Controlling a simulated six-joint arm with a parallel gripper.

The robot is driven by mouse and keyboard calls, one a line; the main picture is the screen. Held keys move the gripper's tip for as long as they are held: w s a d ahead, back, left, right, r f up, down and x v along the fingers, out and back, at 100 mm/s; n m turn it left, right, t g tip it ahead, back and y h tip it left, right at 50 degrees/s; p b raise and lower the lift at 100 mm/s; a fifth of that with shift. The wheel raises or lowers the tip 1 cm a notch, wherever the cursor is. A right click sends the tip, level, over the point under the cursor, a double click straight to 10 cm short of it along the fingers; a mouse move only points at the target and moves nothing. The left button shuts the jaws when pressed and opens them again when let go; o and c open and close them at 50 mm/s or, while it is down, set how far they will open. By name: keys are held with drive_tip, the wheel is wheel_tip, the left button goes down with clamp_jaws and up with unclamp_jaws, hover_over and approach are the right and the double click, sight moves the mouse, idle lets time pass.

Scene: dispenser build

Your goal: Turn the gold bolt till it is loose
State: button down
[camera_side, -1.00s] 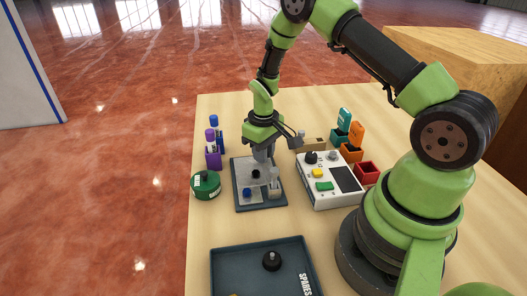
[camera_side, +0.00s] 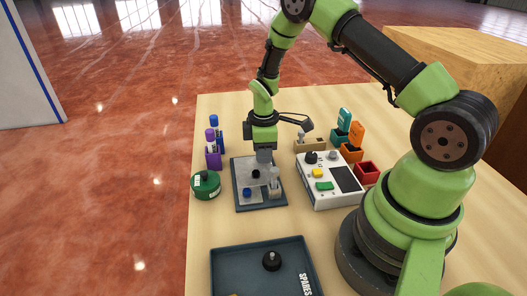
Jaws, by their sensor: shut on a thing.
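My gripper (camera_side: 264,156) points straight down over the far right part of the build plate (camera_side: 240,205), a grey panel on a dark base. Its jaws are shut on the gold bolt, low at the plate. The bolt itself is hidden by the jaws, so I cannot see how far it stands out. On the panel are a black knob (camera_side: 256,174), a blue knob (camera_side: 247,192) and a pale upright part (camera_side: 274,187) at the near right.
A white control box (camera_side: 330,190) stands close on the right, a green round tin (camera_side: 206,186) on the left. Purple and blue bottles (camera_side: 212,150) stand at the far left. A dark spares tray (camera_side: 230,262) lies in front. Teal, orange and red bins (camera_side: 367,172) are at the right.

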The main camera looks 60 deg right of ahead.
drive_tip(key=shift+s+n, duration=0.1)
drive_tip(key=shift+n, duration=0.2)
drive_tip(key=c, duration=1.1)
unclamp_jaws()
drive_tip(key=shift+o, duration=0.2)
drive_tip(key=shift+r, duration=0.15)
wheel_tip(320, 180, up, 10)
